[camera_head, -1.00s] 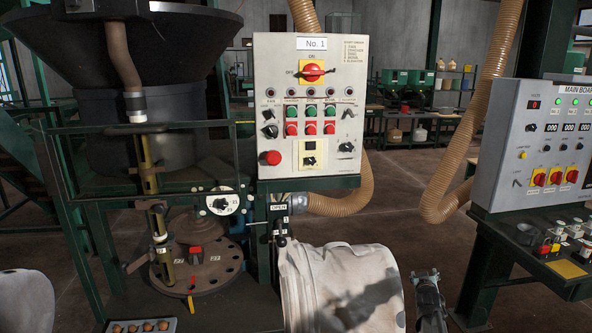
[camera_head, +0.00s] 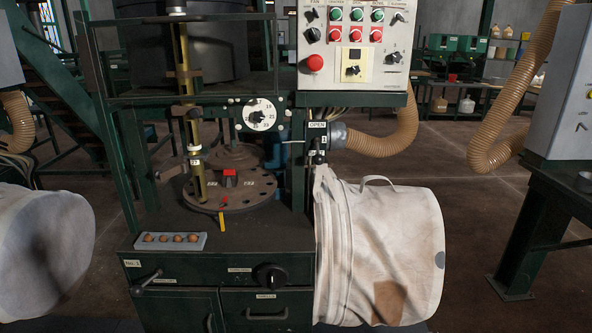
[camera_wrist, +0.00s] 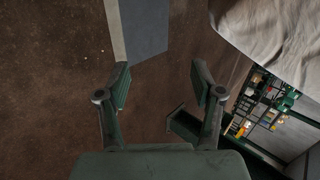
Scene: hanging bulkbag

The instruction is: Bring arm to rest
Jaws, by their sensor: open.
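My gripper (camera_wrist: 161,88) shows in the wrist view with its two fingers spread apart and nothing between them. Brown floor lies beyond the fingertips. My arm and gripper do not show in the head view now. A white bulk bag (camera_head: 385,250) hangs on the right side of the green machine in the head view. Part of a pale cloth, apparently a bag (camera_wrist: 275,35), fills the upper right of the wrist view, apart from the fingers.
The green machine (camera_head: 180,262) carries a control panel (camera_head: 352,65) and a tray of brown round items (camera_head: 170,241). Another white bag (camera_head: 45,250) is at the left. A hose (camera_head: 400,130) runs behind. Open floor (camera_head: 470,225) lies between the hanging bag and the right-hand stand.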

